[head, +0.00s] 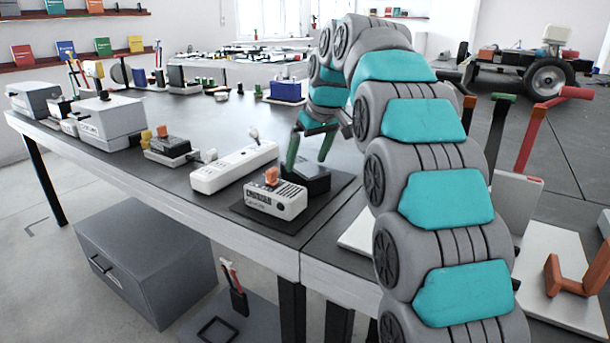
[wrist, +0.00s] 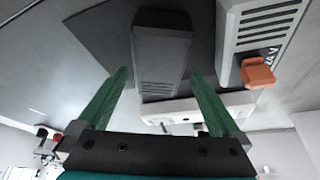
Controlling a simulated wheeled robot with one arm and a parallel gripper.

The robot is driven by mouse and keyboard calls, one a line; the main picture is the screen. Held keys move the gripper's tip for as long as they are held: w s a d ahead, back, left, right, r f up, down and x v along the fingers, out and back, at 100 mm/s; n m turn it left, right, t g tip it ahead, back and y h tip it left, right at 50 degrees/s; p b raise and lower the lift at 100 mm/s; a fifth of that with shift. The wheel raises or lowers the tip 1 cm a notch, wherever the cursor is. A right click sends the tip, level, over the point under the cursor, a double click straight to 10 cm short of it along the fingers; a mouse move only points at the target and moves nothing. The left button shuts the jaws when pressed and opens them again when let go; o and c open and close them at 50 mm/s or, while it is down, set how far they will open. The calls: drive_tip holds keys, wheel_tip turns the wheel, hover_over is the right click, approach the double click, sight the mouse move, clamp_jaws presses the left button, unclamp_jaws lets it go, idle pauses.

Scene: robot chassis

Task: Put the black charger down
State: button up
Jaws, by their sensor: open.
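The black charger (wrist: 161,52) is a dark block with slots on its lower face. In the head view the charger (head: 308,179) rests on a dark mat (head: 262,222) on the table, partly hidden by my gripper. My gripper (head: 309,150) has green fingers and is just above the charger. In the wrist view my gripper (wrist: 160,88) is open, one finger on each side of the charger's near end, with gaps showing and nothing held.
Grey boxes (head: 107,121) stand along the table's left part. The table's front edge (head: 190,211) is close.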

sight(306, 166)
drive_tip(key=x, duration=0.3)
drive_tip(key=shift+d+f, duration=0.1)
drive_tip(key=shift+w+f, duration=0.1)
drive_tip(key=shift+f, duration=0.15)
drive_tip(key=shift+f, duration=0.25)
idle(0.4)
clamp_jaws()
idle(0.7)
